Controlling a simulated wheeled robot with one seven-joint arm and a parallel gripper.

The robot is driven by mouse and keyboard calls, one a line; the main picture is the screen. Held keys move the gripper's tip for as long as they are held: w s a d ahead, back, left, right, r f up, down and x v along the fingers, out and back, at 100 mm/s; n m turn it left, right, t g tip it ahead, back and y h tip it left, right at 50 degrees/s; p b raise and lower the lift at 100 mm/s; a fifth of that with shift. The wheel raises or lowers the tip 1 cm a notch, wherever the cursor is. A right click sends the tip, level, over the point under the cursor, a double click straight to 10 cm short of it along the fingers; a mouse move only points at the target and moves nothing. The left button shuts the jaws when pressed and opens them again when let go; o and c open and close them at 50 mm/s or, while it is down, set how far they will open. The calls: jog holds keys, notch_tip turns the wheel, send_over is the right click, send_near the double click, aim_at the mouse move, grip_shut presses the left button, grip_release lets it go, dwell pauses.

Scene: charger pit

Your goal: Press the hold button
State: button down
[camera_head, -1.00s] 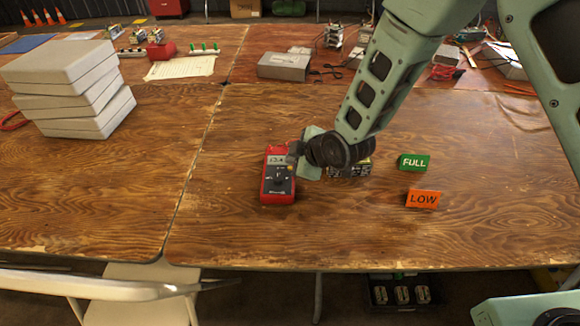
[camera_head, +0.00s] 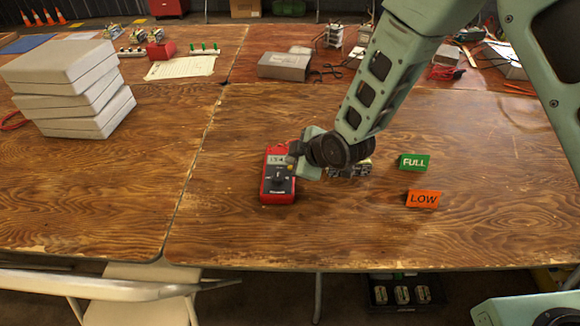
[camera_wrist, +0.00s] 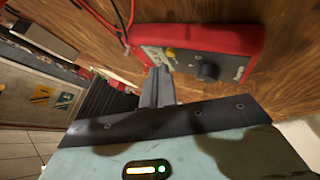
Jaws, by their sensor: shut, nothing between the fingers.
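A red multimeter (camera_head: 278,194) with a dark face lies on the wooden table, with a lit display (camera_head: 275,160) at its far end and a round dial (camera_head: 279,181). A small yellow button (camera_wrist: 171,53) sits between display and dial; its label cannot be read. My gripper (camera_wrist: 158,72) is shut and empty. Its fingertips are beside the yellow button, over the meter's edge in the wrist view. Whether they touch the meter cannot be told. In the head view my gripper (camera_head: 294,151) is at the meter's upper right side.
A battery-like block (camera_head: 350,169) is partly hidden behind my wrist. A green FULL sign (camera_head: 414,162) and an orange LOW sign (camera_head: 423,199) stand to the right. Stacked white boxes (camera_head: 75,88) stand at the left. The table in front of the meter is clear.

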jog(key=shift+f, duration=0.35)
jog(key=shift+f+b, duration=0.4)
jog(key=shift+b, duration=0.25)
dwell(0.6)
jog(key=shift+r+p, duration=0.45)
jog(key=shift+r, duration=0.35)
jog(key=shift+r+p, duration=1.65)
jog(key=shift+r, duration=0.9)
